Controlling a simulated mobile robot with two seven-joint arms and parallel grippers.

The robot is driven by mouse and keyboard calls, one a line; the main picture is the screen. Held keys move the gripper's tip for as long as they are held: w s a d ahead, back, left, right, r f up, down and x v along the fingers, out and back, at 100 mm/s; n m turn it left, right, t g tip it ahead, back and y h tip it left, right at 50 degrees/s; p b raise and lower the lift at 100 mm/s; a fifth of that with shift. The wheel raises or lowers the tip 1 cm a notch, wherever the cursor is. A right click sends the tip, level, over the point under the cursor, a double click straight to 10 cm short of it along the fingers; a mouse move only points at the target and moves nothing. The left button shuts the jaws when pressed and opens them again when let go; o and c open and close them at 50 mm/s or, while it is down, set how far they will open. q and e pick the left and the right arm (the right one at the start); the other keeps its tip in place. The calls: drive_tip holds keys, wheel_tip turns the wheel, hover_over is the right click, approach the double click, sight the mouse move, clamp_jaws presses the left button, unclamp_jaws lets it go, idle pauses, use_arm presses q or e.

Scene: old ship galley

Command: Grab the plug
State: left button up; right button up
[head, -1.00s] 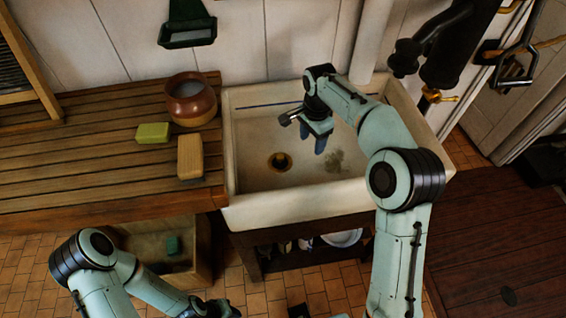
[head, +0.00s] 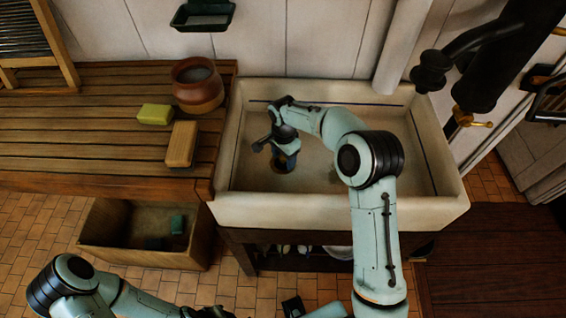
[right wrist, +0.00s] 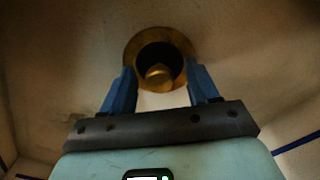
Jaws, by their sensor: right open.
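The plug is dark with a brass knob (right wrist: 159,74) and sits in a brass drain ring (right wrist: 133,47) in the sink floor. In the right wrist view my right gripper (right wrist: 160,82) is open, with one blue finger on each side of the knob. I cannot tell whether the fingers touch the plug or ring. In the head view the right gripper (head: 285,162) is down in the sink over the drain and hides most of the plug. My left arm is at the lower left; its gripper end (head: 208,312) is cut by the bottom edge.
The white sink (head: 340,209) has raised walls around the right gripper. On the wooden counter (head: 80,120) to the left are a brown pot (head: 197,93), a yellow-green sponge (head: 155,114) and a brush-like block (head: 182,144). A wooden crate (head: 140,250) is below.

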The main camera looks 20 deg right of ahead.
clamp_jaws()
